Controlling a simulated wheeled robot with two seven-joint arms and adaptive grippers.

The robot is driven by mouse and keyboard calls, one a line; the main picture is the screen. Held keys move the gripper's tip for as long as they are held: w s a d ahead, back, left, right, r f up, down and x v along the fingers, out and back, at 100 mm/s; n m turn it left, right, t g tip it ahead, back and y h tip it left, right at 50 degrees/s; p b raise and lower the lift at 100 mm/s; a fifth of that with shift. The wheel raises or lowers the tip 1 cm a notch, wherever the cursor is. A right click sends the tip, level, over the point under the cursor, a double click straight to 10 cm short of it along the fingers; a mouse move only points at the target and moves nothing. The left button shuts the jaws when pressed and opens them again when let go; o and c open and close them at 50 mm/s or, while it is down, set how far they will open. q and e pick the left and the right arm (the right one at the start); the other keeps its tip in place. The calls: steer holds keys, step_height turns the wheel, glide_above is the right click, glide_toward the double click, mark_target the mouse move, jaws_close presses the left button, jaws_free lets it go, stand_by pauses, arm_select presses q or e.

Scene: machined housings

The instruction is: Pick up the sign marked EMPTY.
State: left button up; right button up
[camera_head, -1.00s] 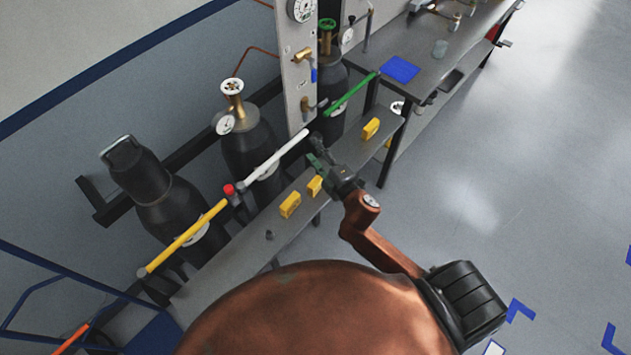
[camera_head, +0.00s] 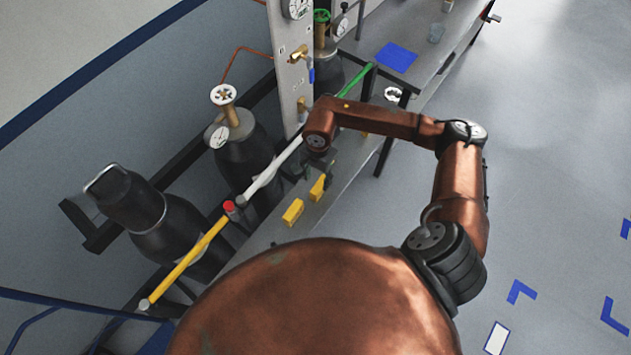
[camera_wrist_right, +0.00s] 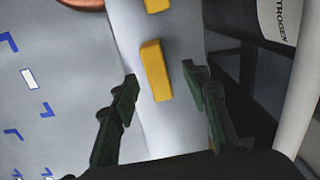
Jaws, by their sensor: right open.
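Small yellow blocks, possibly signs, stand on a grey bench; no lettering on them can be read, so I cannot tell which is marked EMPTY. In the head view one yellow block (camera_head: 293,212) is nearer and another (camera_head: 317,188) lies just beyond it. My right gripper (camera_head: 312,165) is above the bench by the farther one, its fingers largely hidden by my wrist. In the right wrist view the gripper (camera_wrist_right: 161,78) is open and empty, with a yellow block (camera_wrist_right: 156,70) ahead between its fingers. My left gripper is not in view.
Dark gas cylinders (camera_head: 245,165) stand along the wall behind yellow, white (camera_head: 270,172) and green bars. An upright gauge panel (camera_head: 290,70) rises close to my right gripper. A blue square (camera_head: 397,57) lies on the farther bench. The floor to the right is open.

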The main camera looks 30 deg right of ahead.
mark_target(318, 186)
steer(key=shift+d+f, duration=0.35)
steer(key=shift+d, duration=0.05)
steer(key=shift+s+f, duration=0.2)
steer(key=shift+f, duration=1.05)
steer(key=f, duration=0.3)
steer(key=shift+a+f, duration=0.2)
steer(key=shift+f, duration=0.45)
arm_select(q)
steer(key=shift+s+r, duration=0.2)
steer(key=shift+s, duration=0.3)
arm_select(e)
jaws_close()
